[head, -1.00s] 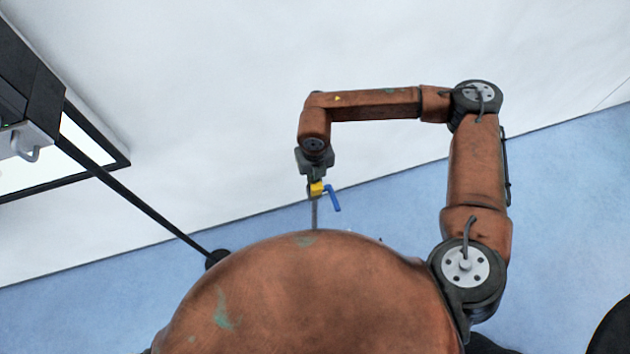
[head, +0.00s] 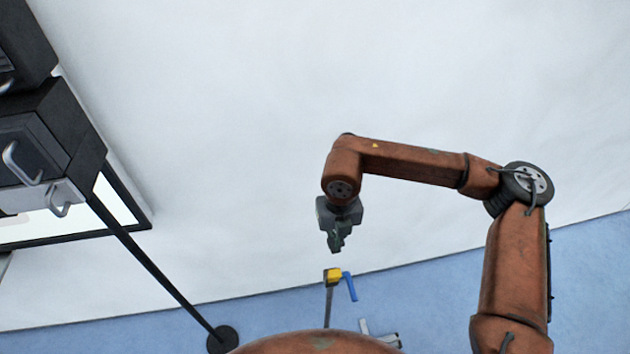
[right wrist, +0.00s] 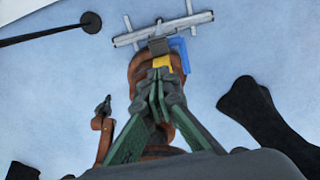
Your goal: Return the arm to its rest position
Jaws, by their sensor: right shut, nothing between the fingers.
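My right gripper (head: 337,242) hangs from my brown arm in the head view, its fingers together with nothing between them. Its green fingers (right wrist: 158,97) also show in the right wrist view. A yellow block (head: 333,275) with a blue lever (head: 350,287) sits on a thin grey post just below the gripper, with a visible gap between. In the right wrist view the yellow block (right wrist: 163,62) and blue lever (right wrist: 180,54) lie beyond the fingertips. A small brown arm with a dark end, apparently my left gripper (right wrist: 104,104), shows there too, too small to read.
Grey metal bars (right wrist: 165,28) lie near the post's foot on the blue floor (head: 430,300). A black pole stands on a round base (head: 222,340) at the left. Dark cabinets with handles (head: 35,150) are at the upper left. The white area around the gripper is clear.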

